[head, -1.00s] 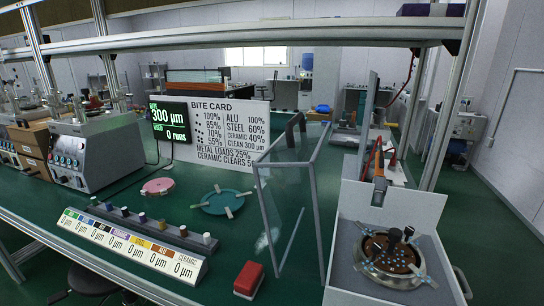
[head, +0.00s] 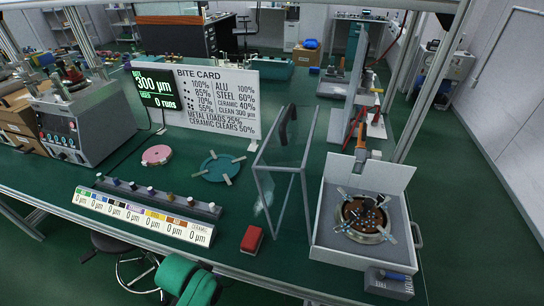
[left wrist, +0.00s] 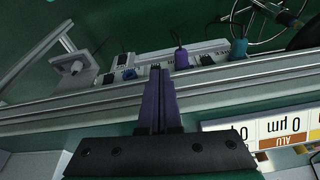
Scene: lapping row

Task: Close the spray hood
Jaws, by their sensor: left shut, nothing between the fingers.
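The spray hood (head: 261,189) appears to be the clear-panelled grey frame standing raised at the left of the lapping machine. A black handle (head: 288,122) sits at its top. The grey machine tray (head: 320,240) is uncovered, and its round brown lapping plate (head: 362,213) with several clamps is exposed. My left gripper (left wrist: 158,75) shows in the left wrist view, shut and empty, close to the table's front edge and the label strip; the hood is not seen there. My right gripper is not in view.
A red block (head: 252,239) lies just left of the hood frame. A teal disc (head: 221,168), pink disc (head: 156,155) and label rack (head: 140,218) are farther left. A grey block with a blue bar (head: 390,275) sits at the tray's front. A stool (head: 110,244) stands below the table.

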